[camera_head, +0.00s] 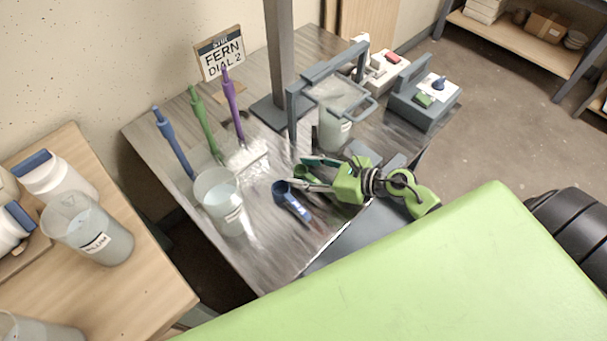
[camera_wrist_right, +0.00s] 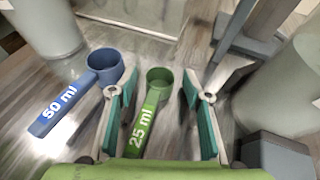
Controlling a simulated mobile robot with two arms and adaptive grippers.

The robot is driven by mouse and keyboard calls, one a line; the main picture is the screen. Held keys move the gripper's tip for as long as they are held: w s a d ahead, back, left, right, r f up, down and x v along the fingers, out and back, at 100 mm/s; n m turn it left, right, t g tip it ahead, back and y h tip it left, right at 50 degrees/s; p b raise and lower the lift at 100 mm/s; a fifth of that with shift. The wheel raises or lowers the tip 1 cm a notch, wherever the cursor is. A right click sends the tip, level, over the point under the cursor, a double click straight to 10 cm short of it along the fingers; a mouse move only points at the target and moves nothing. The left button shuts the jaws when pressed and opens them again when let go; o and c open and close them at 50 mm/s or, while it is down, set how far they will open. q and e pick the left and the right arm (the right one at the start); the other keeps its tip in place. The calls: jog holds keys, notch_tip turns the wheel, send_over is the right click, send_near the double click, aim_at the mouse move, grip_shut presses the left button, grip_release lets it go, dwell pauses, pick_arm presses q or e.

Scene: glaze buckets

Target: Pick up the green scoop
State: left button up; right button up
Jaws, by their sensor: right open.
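The green scoop (camera_wrist_right: 150,105), marked "25 ml", lies on the table in the right wrist view, its cup pointing away and its handle towards me. My right gripper (camera_wrist_right: 158,82) is open, with one teal-padded finger on each side of the scoop and a gap on both sides. In the head view the right gripper (camera_head: 299,172) is low over the table, and a little of the green scoop (camera_head: 302,173) shows between its fingers. The blue scoop (camera_wrist_right: 73,94), marked "50 ml", lies just left of the left finger; it also shows in the head view (camera_head: 291,201). My left gripper is not in view.
A clear bucket (camera_head: 222,200) stands left of the scoops. Another container (camera_head: 333,131) stands under a grey frame (camera_head: 291,115) behind the gripper. Blue, green and purple handled tools stand at the back left, near the "FERN DIAL 2" sign (camera_head: 221,54).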

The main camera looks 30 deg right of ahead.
jog(key=shift+w+a+f, duration=0.15)
jog(key=shift+w+a, duration=0.1)
jog(key=shift+w, duration=0.05)
jog(key=c, duration=1.2)
jog(key=shift+c, duration=0.2)
